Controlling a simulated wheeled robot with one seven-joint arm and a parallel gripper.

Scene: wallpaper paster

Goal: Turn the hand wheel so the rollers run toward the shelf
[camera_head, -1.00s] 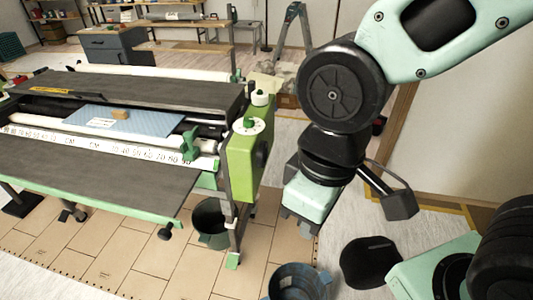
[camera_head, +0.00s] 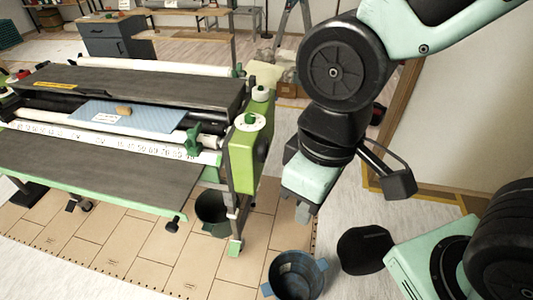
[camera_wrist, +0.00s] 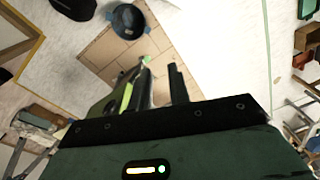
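The wallpaper paster (camera_head: 130,165) stands at the left in the head view, with its long dark bed and rollers. Its green end housing (camera_head: 243,165) faces my arm. A dark round knob (camera_head: 262,149), which looks like the hand wheel, sits on the housing's right side, seen nearly edge-on. My gripper (camera_head: 302,212) points down to the right of the housing, apart from it and lower than the knob. I cannot tell the finger gap.
A blue bucket (camera_head: 297,276) stands on the floor below my gripper. A dark bucket (camera_head: 212,207) is under the paster. A wallpaper sheet (camera_head: 125,118) lies on the paster. A blue-grey cabinet (camera_head: 107,42) and shelving are at the back. A wall panel (camera_head: 450,120) is at the right.

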